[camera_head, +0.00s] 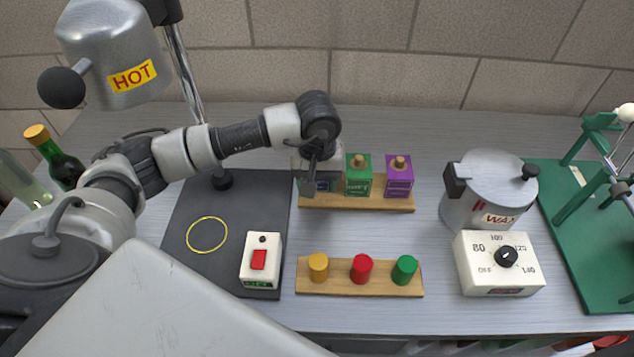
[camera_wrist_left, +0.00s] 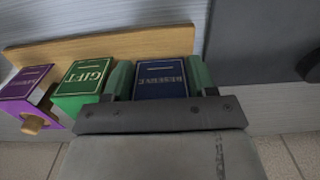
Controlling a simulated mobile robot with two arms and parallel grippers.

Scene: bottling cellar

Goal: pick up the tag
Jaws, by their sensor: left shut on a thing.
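A dark blue tag block lettered RESERVE (camera_wrist_left: 160,78) is between the two fingers of my left gripper (camera_wrist_left: 160,68), which is shut on it. In the head view my left gripper (camera_head: 309,182) comes down over the left end of a wooden rack (camera_head: 357,205) and hides most of the blue block (camera_head: 323,184). I cannot tell whether the block touches the rack or is just above it. Beside it stand a green GIFT block (camera_head: 358,180) and a purple block (camera_head: 398,180), each with a wooden knob. My right gripper is not in view.
In front is a wooden strip (camera_head: 340,286) with yellow, red and green pegs. A switch box (camera_head: 261,261) sits on a dark mat (camera_head: 190,225) at left. A wax pot (camera_head: 490,187) and dial box (camera_head: 499,275) stand right, beside a green stand (camera_head: 570,240). Bottles (camera_head: 62,165) stand far left.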

